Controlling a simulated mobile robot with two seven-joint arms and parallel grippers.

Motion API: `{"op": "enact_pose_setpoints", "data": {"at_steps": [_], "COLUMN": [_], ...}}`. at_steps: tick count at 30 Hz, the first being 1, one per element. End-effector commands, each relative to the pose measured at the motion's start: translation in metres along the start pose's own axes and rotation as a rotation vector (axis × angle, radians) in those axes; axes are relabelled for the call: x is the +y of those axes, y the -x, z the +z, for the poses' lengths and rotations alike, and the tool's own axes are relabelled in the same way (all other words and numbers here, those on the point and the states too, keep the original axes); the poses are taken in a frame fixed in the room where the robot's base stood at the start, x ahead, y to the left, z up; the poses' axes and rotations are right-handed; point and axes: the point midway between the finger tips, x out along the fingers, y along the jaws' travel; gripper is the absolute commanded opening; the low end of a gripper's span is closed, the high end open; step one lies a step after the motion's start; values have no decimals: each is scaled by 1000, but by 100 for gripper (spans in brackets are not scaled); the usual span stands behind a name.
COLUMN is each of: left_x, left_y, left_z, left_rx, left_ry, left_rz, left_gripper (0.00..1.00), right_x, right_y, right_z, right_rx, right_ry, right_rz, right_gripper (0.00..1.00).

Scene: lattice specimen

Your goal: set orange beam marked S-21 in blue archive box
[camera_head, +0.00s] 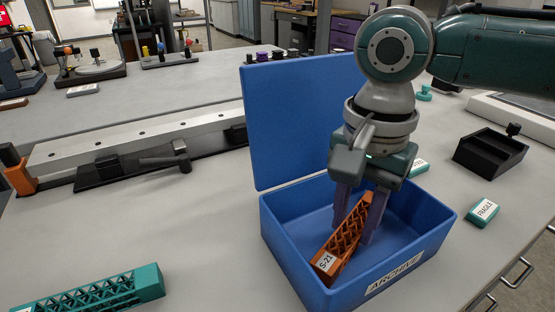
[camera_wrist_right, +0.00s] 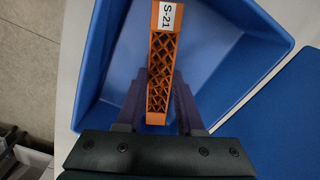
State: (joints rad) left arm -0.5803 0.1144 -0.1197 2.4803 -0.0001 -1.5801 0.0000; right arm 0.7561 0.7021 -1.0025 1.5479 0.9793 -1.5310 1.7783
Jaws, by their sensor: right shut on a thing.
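The orange lattice beam (camera_head: 342,246) with its white S-21 label is inside the blue archive box (camera_head: 425,222), tilted toward the box's front left corner. My right gripper (camera_head: 359,228) reaches down into the box and is shut on the beam, with a purple finger on either side. The right wrist view shows the beam (camera_wrist_right: 164,65) between the two fingers (camera_wrist_right: 160,105), label end far from the gripper. I cannot tell whether the beam touches the box floor. The box's lid (camera_head: 300,115) stands open at the back. My left gripper is not in view.
A teal lattice beam (camera_head: 100,289) lies at the front left. A long metal rail fixture (camera_head: 140,135) and a hammer (camera_head: 172,161) are behind it. A teal block marked FRAGILE (camera_head: 483,211) and a black tray (camera_head: 490,155) lie right of the box.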

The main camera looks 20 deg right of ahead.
Motion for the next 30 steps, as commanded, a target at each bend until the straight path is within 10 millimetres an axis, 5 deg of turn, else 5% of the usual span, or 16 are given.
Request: {"op": "enact_pose_setpoints", "data": {"at_steps": [6, 7, 14, 23, 30], "left_x": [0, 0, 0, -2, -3], "left_y": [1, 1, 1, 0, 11], "left_z": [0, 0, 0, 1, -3], "left_rx": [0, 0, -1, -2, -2], "left_ry": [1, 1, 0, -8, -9], "left_rz": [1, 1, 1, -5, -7], "left_gripper": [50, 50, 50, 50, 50], "right_x": [0, 0, 0, 0, -1], "right_y": [-2, -2, -2, 0, 40], "right_z": [0, 0, 0, 0, 0], "right_rx": [-1, 0, 0, 0, 1], "right_ry": [-1, -1, -1, 0, -1], "right_rz": [1, 1, 0, -1, -3], "right_gripper": [0, 39, 65, 66, 66]}}
